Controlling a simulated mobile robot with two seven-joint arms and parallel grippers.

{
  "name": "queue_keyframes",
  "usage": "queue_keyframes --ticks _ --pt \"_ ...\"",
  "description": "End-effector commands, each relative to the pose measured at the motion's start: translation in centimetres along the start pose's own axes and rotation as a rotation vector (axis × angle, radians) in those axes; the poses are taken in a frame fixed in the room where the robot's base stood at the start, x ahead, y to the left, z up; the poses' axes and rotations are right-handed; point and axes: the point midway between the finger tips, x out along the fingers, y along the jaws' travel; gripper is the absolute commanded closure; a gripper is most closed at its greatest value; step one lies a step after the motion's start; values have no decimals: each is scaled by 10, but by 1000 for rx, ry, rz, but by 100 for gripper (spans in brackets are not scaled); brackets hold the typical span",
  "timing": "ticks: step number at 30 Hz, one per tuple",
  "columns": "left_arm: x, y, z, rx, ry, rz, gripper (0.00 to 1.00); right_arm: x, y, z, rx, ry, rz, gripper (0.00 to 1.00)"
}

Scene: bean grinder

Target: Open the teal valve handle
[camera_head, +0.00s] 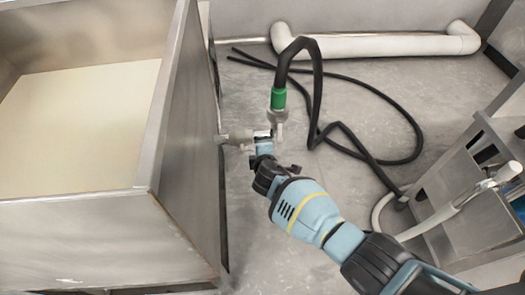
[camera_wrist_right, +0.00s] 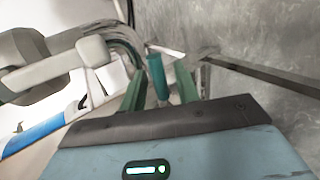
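The teal valve handle (camera_wrist_right: 158,78) shows in the right wrist view as a short upright bar between my two green fingertips. My right gripper (camera_wrist_right: 160,88) is open, with a finger on each side of the handle and a visible gap next to it. In the head view my right arm reaches in from the lower right, and its gripper (camera_head: 264,138) is at the pale valve fitting (camera_head: 238,136) on the tank's side. The handle cannot be made out there, behind my gripper. My left gripper is in neither view.
A steel tank (camera_head: 185,130) with pale contents fills the left. A black hose (camera_head: 312,75) with a green collar (camera_head: 278,98) rises from the fitting and loops over the floor. A metal frame (camera_head: 470,180) with a pale pipe stands at right. A white pipe (camera_head: 390,45) lies at the back.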

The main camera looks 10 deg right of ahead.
Motion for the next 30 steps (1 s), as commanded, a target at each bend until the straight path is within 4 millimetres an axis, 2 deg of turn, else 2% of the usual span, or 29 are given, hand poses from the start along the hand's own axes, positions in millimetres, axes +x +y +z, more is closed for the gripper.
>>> queue_keyframes --ticks 5,8,21,30 --pt "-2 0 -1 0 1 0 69 -3 1 -1 1 2 0 69" --pt "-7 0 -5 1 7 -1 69 -11 3 0 1 2 2 69" --pt "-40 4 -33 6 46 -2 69 -69 3 0 1 1 2 69" --pt "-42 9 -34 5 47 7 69 -78 0 0 0 0 0 69"
